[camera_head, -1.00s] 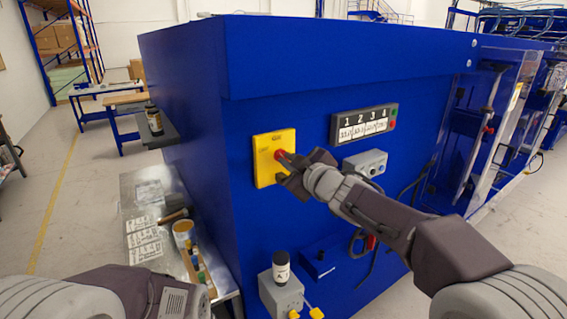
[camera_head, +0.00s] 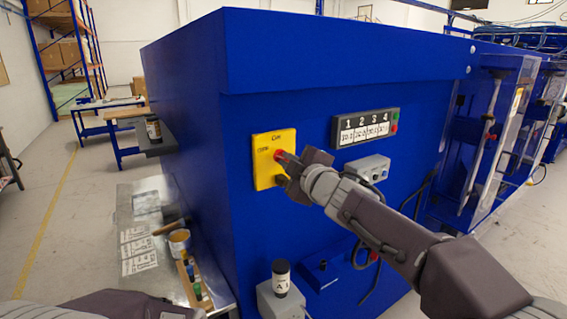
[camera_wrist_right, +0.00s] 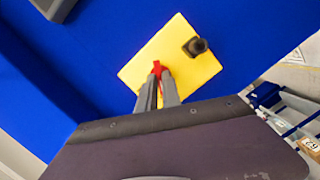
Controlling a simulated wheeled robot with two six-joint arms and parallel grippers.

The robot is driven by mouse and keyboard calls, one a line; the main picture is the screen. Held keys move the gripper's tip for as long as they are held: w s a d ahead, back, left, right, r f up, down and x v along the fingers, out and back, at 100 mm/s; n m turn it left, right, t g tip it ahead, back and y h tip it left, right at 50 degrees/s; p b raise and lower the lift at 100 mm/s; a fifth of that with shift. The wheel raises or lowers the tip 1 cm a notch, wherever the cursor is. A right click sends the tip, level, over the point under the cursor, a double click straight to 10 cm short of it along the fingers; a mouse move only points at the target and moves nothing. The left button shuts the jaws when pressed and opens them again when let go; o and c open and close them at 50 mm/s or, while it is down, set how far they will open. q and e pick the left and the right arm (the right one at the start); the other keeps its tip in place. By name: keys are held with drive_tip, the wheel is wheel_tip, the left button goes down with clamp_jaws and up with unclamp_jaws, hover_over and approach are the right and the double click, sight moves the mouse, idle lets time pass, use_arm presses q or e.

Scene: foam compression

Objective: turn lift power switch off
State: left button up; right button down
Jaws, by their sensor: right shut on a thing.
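A yellow switch plate (camera_head: 266,151) is fixed to the front of the blue machine, and it also shows in the right wrist view (camera_wrist_right: 190,62). A red switch (camera_wrist_right: 157,69) sits on the plate; in the head view only part of it shows (camera_head: 279,155). My right gripper (camera_head: 288,160) is at the plate, its fingertips closed on the red switch. A dark knob (camera_wrist_right: 195,46) sits on the same plate, apart from the fingers. My left gripper is out of view; only part of my left arm shows at the bottom left.
A numbered display box (camera_head: 364,127) and a grey control box (camera_head: 369,170) are on the machine right of the plate. A bottle (camera_head: 281,277) stands on a grey box below. A metal bench (camera_head: 147,205) with papers and small bottles stands at the left.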

drive_tip(key=shift+f+n+b, duration=0.2)
drive_tip(key=shift+n+b, duration=0.2)
drive_tip(key=shift+b, duration=0.25)
drive_tip(key=shift+n+t+b, duration=0.3)
drive_tip(key=shift+n+b, duration=0.3)
drive_tip(key=shift+b, duration=0.2)
drive_tip(key=n+b, duration=0.2)
drive_tip(key=b, duration=0.1)
drive_tip(key=shift+f+n+t, duration=0.1)
drive_tip(key=shift+n+t, duration=0.2)
drive_tip(key=shift+n, duration=0.4)
drive_tip(key=c, duration=0.8)
unclamp_jaws()
drive_tip(key=shift+o, duration=0.2)
